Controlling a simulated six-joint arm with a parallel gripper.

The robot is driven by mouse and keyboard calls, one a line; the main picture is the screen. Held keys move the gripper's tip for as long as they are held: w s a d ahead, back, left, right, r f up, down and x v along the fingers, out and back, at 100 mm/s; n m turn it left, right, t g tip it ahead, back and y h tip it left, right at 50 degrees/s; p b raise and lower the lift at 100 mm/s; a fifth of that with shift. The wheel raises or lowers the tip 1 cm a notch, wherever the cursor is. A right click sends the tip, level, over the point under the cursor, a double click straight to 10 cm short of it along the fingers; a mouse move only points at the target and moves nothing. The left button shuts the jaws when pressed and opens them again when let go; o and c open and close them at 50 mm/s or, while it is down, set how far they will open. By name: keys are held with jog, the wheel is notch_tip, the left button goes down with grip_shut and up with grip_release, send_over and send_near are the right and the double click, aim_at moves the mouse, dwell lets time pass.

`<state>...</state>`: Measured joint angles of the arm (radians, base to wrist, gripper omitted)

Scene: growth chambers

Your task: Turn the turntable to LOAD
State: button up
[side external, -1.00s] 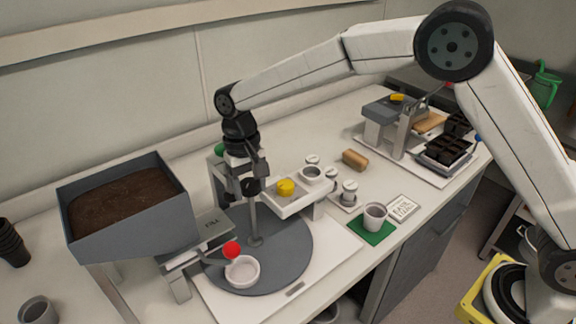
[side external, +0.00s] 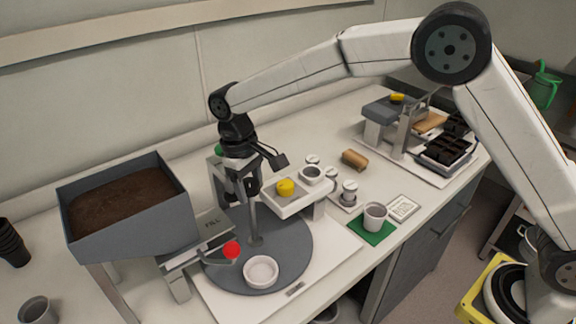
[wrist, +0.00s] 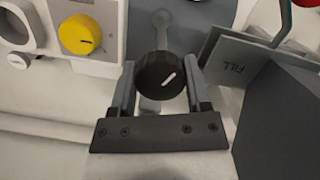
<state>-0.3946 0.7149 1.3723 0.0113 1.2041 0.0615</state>
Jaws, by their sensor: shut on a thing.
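The turntable (side external: 290,238) is a grey disc on a white base plate in the side external view. A white cup (side external: 262,271) sits near its front edge. A post (side external: 254,222) rises from the disc. A black knob (wrist: 160,75) with a white mark shows in the wrist view between the fingers of my gripper (wrist: 160,88). My gripper is shut on this knob, one finger on each side. In the side external view my gripper (side external: 242,188) points down above the back of the disc. The small label on the base plate is too small to read.
Left of the disc are a FILL plate (side external: 212,226), a red ball-ended lever (side external: 232,250) and a grey soil bin (side external: 130,225). A white stand with a yellow knob (side external: 285,187) is close on the right. A cup stands on a green mat (side external: 364,234).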

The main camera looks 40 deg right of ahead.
jog(key=n, duration=0.5)
jog(key=shift+t+h, duration=0.3)
jog(key=o, duration=0.8)
jog(key=shift+c, duration=0.2)
jog(key=shift+r, duration=0.15)
jog(key=shift+r, duration=3.35)
jog(key=shift+d, duration=0.15)
